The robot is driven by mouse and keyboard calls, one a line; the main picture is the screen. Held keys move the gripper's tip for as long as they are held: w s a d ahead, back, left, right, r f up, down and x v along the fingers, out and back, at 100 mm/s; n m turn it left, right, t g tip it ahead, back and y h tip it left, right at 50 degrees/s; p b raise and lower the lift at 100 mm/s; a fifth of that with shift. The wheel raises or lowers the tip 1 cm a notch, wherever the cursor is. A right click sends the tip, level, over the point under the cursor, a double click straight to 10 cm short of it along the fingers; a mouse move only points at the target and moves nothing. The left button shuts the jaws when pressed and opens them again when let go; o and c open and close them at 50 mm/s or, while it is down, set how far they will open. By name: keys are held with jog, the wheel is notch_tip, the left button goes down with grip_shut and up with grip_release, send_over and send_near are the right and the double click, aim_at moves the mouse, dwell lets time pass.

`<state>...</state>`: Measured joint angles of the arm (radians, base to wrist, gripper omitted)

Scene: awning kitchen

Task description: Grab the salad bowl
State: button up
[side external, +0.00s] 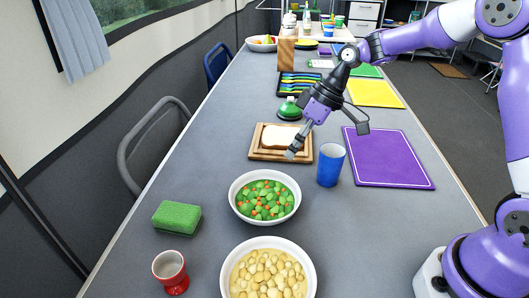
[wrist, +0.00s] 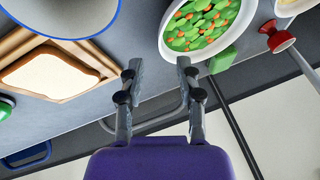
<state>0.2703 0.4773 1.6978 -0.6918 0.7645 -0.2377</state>
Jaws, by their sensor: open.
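The salad bowl (side external: 265,197) is a white round bowl filled with green pieces and small orange bits. It stands on the grey table near the middle of the side external view. In the wrist view the salad bowl (wrist: 208,28) shows at the top, right of centre, beyond the fingertips. My gripper (side external: 295,150) is above the table, behind the bowl and apart from it, beside the bread board. In the wrist view my gripper (wrist: 158,66) has its two fingers spread with nothing between them.
A blue cup (side external: 331,165) stands right of the gripper. Bread lies on a wooden board (side external: 256,153) behind the salad bowl. A second bowl (side external: 268,270) with pale pieces stands in front. A green sponge (side external: 176,218), a red egg cup (side external: 171,271) and a purple mat (side external: 388,158) are nearby.

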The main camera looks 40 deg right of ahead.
jog(key=x, duration=0.7)
jog(key=shift+w+a+r, duration=0.15)
jog(key=shift+w+a, duration=0.05)
grip_shut()
